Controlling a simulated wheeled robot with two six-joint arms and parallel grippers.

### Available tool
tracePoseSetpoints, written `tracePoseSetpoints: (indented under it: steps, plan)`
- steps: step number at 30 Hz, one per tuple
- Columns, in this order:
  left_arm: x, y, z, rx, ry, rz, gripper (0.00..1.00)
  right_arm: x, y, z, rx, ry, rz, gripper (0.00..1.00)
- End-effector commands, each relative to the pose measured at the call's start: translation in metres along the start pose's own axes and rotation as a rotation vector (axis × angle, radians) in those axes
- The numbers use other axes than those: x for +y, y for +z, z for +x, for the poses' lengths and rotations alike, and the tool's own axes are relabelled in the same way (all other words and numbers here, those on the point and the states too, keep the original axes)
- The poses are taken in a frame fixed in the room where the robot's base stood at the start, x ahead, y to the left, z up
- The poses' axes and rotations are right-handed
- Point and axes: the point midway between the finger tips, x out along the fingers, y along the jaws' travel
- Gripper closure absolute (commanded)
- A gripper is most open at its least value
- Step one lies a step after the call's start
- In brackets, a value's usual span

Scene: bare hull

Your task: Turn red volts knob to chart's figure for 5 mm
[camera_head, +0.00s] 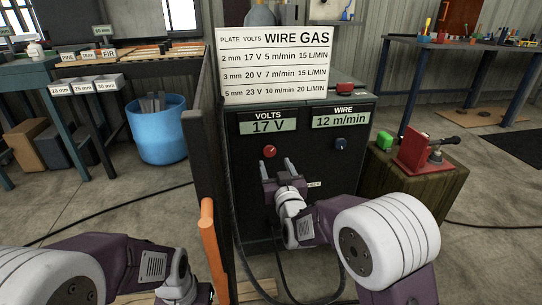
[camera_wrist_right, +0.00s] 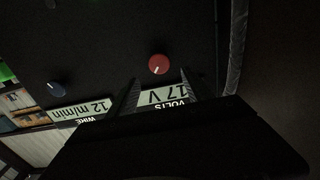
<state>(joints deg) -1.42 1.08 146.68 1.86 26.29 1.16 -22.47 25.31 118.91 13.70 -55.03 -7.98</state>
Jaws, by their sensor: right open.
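The red volts knob (camera_head: 269,151) is on the front of the dark welding machine, under the volts display (camera_head: 268,125), which reads 17 V. The knob also shows in the right wrist view (camera_wrist_right: 158,64), beyond the fingers. The chart (camera_head: 274,66) stands on the machine; its 5 mm row reads 23 V, 10 m/min, 20 L/MIN. My right gripper (camera_head: 276,164) is open, its fingers pointing at the panel just below and around the knob's line, apart from the knob. My left arm shows at lower left; its fingertips are not in view.
A blue wire knob (camera_head: 340,144) sits right of the red one, under a display (camera_head: 341,117) reading 12 m/min. A dark upright panel with an orange handle (camera_head: 208,225) stands left of the machine. A crate with a red vise (camera_head: 420,150) stands at right.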

Motion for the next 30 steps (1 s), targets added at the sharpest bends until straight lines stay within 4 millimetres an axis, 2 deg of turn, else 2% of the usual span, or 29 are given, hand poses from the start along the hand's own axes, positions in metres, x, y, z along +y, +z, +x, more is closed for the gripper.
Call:
tracePoseSetpoints:
  steps: [1, 3, 5, 9, 14, 21, 27, 28, 30]
  plan:
    - [0.000, -0.002, -0.016, 0.000, 0.000, 0.000, 0.64, 0.001, -0.007, 0.011, -0.003, 0.001, -0.001, 0.41]
    - [0.001, -0.003, -0.027, 0.000, 0.000, 0.000, 0.64, 0.001, -0.007, 0.025, -0.004, 0.001, -0.001, 0.41]
    - [0.000, -0.002, -0.017, 0.001, 0.000, 0.000, 0.64, 0.001, 0.001, 0.037, 0.001, 0.001, 0.000, 0.41]
    - [0.000, -0.001, -0.009, 0.000, 0.000, 0.000, 0.64, 0.001, 0.002, 0.059, 0.001, 0.001, 0.001, 0.41]
    - [0.000, -0.001, -0.007, 0.000, 0.000, 0.000, 0.64, 0.001, 0.001, 0.069, 0.000, 0.000, 0.001, 0.41]
    - [0.000, -0.001, -0.007, 0.000, 0.000, 0.000, 0.64, 0.001, 0.000, 0.070, -0.001, 0.000, 0.000, 0.41]
    - [0.000, -0.001, -0.007, 0.000, 0.000, 0.000, 0.64, 0.001, 0.000, 0.070, 0.000, 0.000, 0.000, 0.97]
    - [0.000, -0.001, -0.007, 0.000, 0.000, 0.000, 0.64, 0.001, 0.000, 0.070, 0.000, 0.000, 0.000, 1.00]
    - [0.000, -0.001, -0.007, 0.000, 0.000, 0.000, 0.64, 0.001, 0.000, 0.070, 0.000, 0.000, 0.001, 1.00]
